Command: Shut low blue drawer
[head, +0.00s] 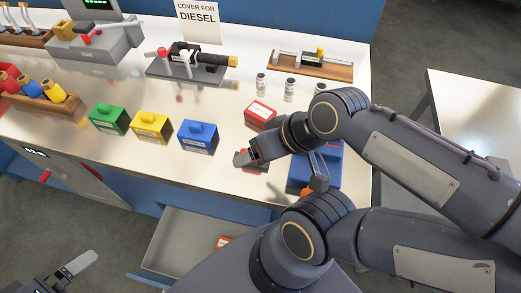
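The low blue drawer (182,243) is pulled out below the front of the bench, in the lower middle of the head view. Its grey inside shows, with a small red and white item (223,241) in it. Its right part is hidden behind my arm. My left gripper (78,266) is at the bottom left, left of the drawer and apart from it. A pale finger shows, but I cannot tell its opening. My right gripper (246,157) is over the front part of the bench top, beyond the drawer. Its opening is unclear.
The bench top (225,95) holds a green box (109,119), yellow box (150,126), blue box (198,136) and red box (261,114). Several small vials stand behind. A blue device (301,175) sits beside my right arm. Floor is clear at lower left.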

